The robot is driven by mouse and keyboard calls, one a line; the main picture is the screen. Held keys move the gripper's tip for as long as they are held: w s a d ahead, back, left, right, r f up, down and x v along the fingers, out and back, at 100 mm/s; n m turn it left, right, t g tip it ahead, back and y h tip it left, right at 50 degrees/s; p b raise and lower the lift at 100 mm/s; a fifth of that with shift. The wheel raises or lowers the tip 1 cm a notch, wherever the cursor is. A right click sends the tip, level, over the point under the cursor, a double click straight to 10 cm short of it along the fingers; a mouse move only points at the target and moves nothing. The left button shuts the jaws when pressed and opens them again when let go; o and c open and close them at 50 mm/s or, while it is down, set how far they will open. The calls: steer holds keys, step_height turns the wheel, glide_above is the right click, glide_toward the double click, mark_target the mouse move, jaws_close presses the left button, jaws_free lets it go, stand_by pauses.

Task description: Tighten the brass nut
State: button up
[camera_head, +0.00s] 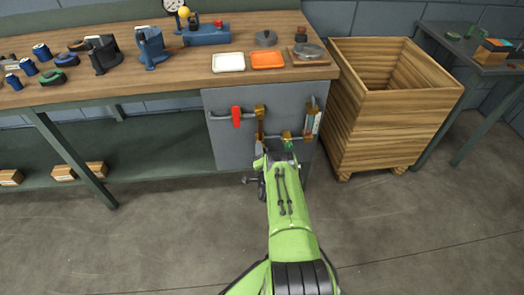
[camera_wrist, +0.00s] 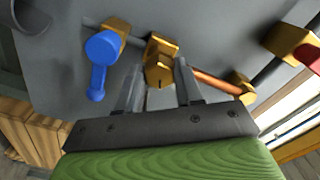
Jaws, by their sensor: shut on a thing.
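The brass nut (camera_wrist: 158,72) sits on the pipework in front of a grey panel, seen in the wrist view between my two fingers. My gripper (camera_wrist: 160,82) is shut on it, with one finger on each side. A copper pipe (camera_wrist: 212,82) runs from beside the nut to a brass elbow (camera_wrist: 243,92). In the head view my gripper (camera_head: 273,157) is at the lower pipes of the panel, and my arm and gripper hide the nut there.
A blue-handled valve (camera_wrist: 101,50) is close beside the nut. A red valve handle (camera_head: 236,117) is on the panel (camera_head: 225,148). A wooden crate (camera_head: 390,125) stands right of the panel. The workbench top (camera_head: 190,80) carries trays and tools. The floor (camera_head: 165,235) is clear.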

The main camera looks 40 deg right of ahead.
steer(key=m, duration=2.2)
steer(key=shift+a+f+m, duration=0.1)
steer(key=shift+f+m, duration=0.15)
steer(key=shift+m, duration=0.05)
stand_by(0.3)
steer(key=o, duration=1)
steer(key=shift+o, duration=0.2)
